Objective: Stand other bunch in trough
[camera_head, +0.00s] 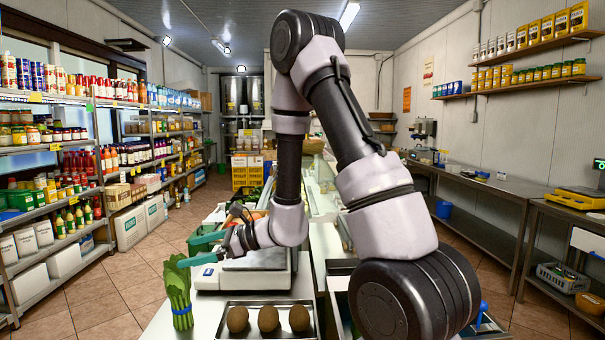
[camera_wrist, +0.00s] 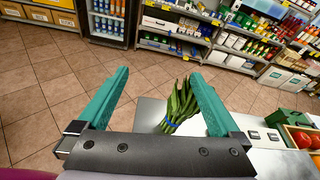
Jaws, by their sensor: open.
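A bunch of long green stalks (camera_head: 179,294) with a blue band stands upright on the pale counter, at its left edge in the head view. In the wrist view the bunch (camera_wrist: 178,106) shows between the fingers, nearer the right one. My gripper (camera_head: 198,249) is open and empty, its teal fingers pointing left, close to the bunch's tips and a little to the right. The wrist view shows both fingers (camera_wrist: 160,73) wide apart. I see only one bunch, and cannot make out a trough with certainty.
A metal tray (camera_head: 312,334) with 3 brown round items lies right of the bunch. A white scale (camera_head: 243,277) stands behind it. Stocked shelves line the left wall; the tiled aisle is clear.

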